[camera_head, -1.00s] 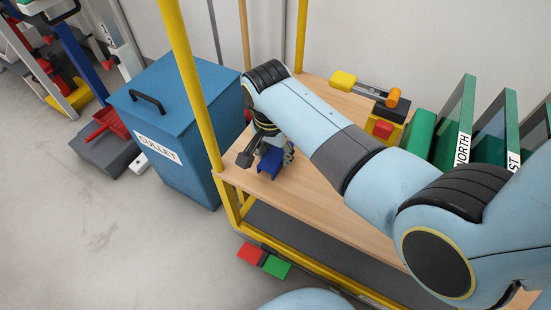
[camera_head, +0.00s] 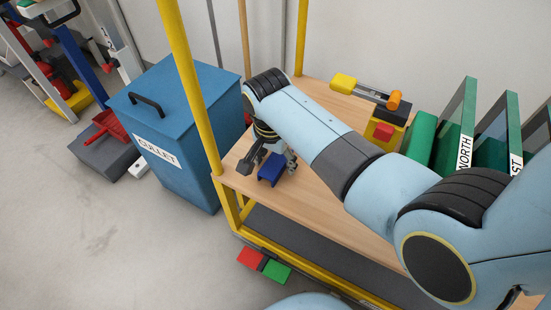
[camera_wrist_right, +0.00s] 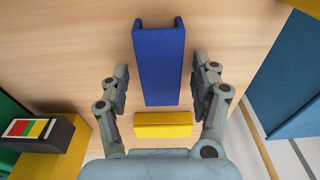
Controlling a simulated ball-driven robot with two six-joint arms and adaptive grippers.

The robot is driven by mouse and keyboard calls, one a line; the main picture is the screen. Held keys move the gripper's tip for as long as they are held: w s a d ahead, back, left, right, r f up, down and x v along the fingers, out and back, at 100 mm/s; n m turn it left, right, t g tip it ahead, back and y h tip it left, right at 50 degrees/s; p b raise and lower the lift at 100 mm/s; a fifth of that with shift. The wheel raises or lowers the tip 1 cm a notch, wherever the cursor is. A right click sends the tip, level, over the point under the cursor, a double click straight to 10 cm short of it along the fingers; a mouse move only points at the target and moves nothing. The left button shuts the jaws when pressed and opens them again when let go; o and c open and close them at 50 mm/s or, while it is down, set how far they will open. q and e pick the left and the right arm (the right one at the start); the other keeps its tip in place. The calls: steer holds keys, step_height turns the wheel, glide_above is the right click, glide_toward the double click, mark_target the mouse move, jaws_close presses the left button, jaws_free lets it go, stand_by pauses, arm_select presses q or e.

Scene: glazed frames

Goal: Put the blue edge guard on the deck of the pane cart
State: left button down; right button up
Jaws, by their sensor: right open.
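The blue edge guard (camera_head: 270,170), a short channel-shaped piece, appears to rest on the wooden deck (camera_head: 320,203) of the yellow-framed cart, near its left end. My right gripper (camera_head: 270,163) is over the guard and open. In the right wrist view, the guard (camera_wrist_right: 160,65) lies between and beyond the spread fingers of the gripper (camera_wrist_right: 162,78), with a visible gap on both sides. My right arm hides part of the deck. My left gripper is not in view.
A yellow block (camera_wrist_right: 163,124) shows between the fingers, nearer the palm. The blue cullet bin (camera_head: 180,125) stands left of the deck, beside a yellow post (camera_head: 190,80). Green-edged panes (camera_head: 456,120) stand at the right. A yellow-and-orange tool (camera_head: 370,90) lies at the back.

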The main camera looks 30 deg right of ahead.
mark_target(272, 167)
arm_select(q)
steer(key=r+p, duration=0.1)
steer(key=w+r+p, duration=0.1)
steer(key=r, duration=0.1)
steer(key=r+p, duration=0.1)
steer(key=p, duration=0.1)
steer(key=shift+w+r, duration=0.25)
arm_select(e)
step_height(272, 167, up, 12)
steer(key=a, duration=0.1)
steer(key=shift+s+a+f, duration=0.15)
steer(key=shift+s, duration=0.2)
